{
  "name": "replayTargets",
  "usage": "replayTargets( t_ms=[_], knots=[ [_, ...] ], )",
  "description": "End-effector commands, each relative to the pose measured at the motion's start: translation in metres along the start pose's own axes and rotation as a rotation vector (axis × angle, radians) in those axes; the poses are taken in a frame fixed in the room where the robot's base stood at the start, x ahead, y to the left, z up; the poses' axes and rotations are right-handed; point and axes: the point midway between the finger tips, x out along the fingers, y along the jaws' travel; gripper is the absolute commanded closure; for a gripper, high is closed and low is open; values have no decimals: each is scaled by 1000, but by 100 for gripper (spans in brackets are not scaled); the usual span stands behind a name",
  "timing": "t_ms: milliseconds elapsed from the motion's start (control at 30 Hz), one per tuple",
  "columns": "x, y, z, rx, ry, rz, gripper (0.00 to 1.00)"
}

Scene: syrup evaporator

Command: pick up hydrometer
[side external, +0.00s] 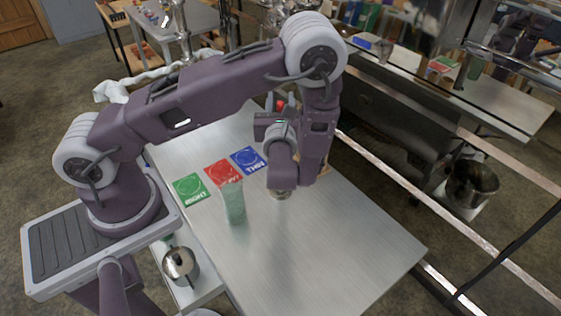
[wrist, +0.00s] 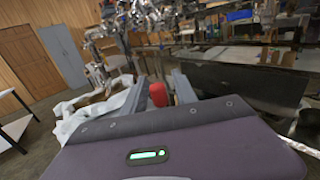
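My gripper (wrist: 160,88) shows in the wrist view with its two fingers apart, so it looks open. A red rounded thing (wrist: 158,95) shows between the fingers, with a gap on each side. It also shows in the side view as a small red spot (side external: 280,105) just beyond my wrist, above the table. I cannot tell whether it is part of the hydrometer, and no hydrometer shows clearly elsewhere. In the side view my gripper is mostly hidden behind my wrist. A greenish clear cylinder (side external: 233,202) stands upright on the metal table (side external: 310,260).
Green (side external: 190,188), red (side external: 222,172) and blue (side external: 248,159) cards lie in a row on the table. A metal pot (side external: 181,265) stands at lower left; another (side external: 471,184) is at right. White crumpled cloth or wrapping (wrist: 90,112) is at left. The table's front right is clear.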

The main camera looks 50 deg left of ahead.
Motion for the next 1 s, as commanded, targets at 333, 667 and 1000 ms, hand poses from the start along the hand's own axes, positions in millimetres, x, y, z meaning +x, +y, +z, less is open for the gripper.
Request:
replayTargets(
  t_ms=[333,667,1000],
  knots=[
    [0,0,0,0,0,0,100],
    [-1,-1,26,-5,-1,-1,100],
    [0,-1,110,-8,-2,0,100]
  ],
)
